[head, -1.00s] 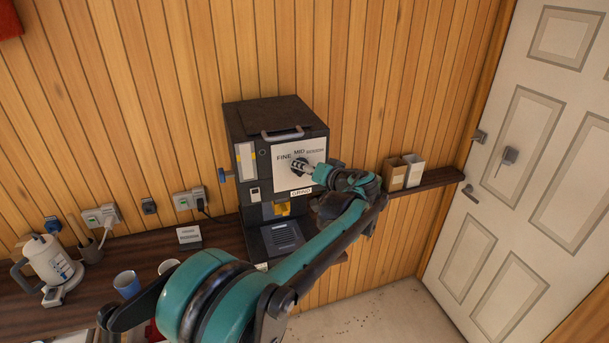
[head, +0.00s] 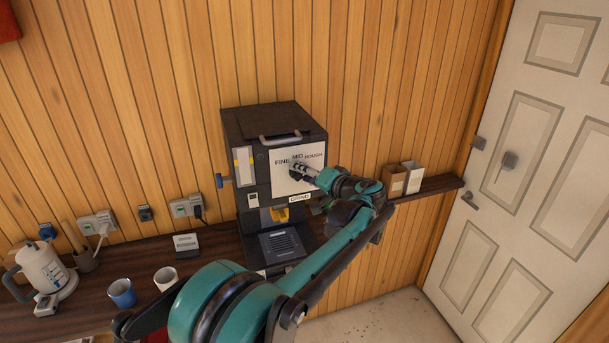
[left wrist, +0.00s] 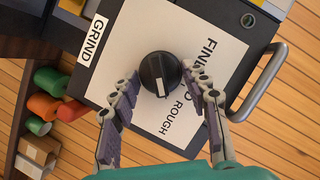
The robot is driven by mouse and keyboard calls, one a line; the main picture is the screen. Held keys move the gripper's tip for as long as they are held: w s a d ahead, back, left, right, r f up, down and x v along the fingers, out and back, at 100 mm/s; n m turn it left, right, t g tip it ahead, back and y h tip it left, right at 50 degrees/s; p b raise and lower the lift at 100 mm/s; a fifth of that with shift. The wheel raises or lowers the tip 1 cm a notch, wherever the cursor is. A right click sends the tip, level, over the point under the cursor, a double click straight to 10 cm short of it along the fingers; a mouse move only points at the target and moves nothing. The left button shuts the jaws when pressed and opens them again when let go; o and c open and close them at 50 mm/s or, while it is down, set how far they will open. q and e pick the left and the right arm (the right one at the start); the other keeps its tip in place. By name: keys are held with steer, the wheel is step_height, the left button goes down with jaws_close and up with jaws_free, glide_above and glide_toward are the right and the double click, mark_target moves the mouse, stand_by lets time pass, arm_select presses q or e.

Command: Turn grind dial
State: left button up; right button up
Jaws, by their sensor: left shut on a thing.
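The black grind dial (left wrist: 160,73) is on the white panel (left wrist: 145,30) of the dark grinder (head: 275,117). FINE, MID and ROUGH are printed beside it. In the left wrist view, its white mark points down, toward the ROUGH side; MID is partly behind a finger. My left gripper (left wrist: 163,85) is shut on the dial, one finger at each side. In the head view my left gripper (head: 300,172) reaches the panel from the right and its fingers largely hide the dial. My right gripper is not in view.
A kettle (head: 45,267), a blue cup (head: 121,293) and a white cup (head: 166,278) stand on the dark counter at left. A silver handle (left wrist: 262,85) stands out near the dial panel. Small boxes (head: 402,178) sit on the right shelf, near my forearm.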

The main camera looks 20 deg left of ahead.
arm_select(q)
steer(key=o, duration=1.2)
steer(key=shift+c, duration=0.2)
steer(key=shift+d, duration=0.1)
steer(key=v, duration=1.2)
